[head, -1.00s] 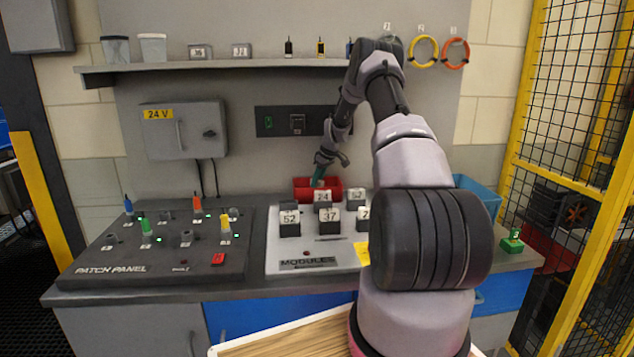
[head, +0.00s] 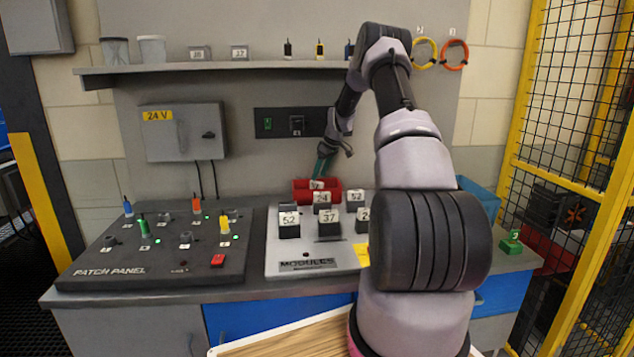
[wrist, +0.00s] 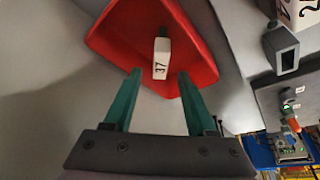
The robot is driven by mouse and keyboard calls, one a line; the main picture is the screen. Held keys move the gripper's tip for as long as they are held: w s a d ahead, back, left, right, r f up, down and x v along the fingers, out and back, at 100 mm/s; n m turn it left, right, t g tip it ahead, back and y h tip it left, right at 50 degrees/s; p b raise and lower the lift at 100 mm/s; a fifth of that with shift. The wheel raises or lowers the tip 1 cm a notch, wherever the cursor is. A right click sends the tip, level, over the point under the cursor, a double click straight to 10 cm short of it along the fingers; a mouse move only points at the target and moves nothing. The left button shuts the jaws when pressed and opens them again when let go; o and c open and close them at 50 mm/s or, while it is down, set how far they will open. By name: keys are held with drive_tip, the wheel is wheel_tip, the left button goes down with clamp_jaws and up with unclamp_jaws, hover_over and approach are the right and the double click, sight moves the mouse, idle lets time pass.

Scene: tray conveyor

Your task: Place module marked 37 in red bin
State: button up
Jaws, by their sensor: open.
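The module marked 37 (wrist: 161,58) lies in the red bin (wrist: 110,35), its white label facing my wrist camera. In the head view a white label shows inside the red bin (head: 333,195) at the back of the bench; its number is too small to read surely. My gripper (wrist: 158,90) is open, with its two green fingers apart on either side of the module and not touching it. In the head view my gripper (head: 324,164) is just above the bin. A label reading 37 (head: 327,216) also shows in the front row of the modules board.
The modules board (head: 285,255) holds several other numbered modules, such as 52 (head: 289,219) and 24 (head: 322,198), just in front of the bin. The patch panel (head: 120,268) is at left. A blue bin (head: 480,195) stands at right behind my arm. A shelf (head: 230,66) runs above.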

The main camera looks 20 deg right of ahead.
drive_tip(key=v, duration=0.7)
drive_tip(key=shift+s, duration=0.1)
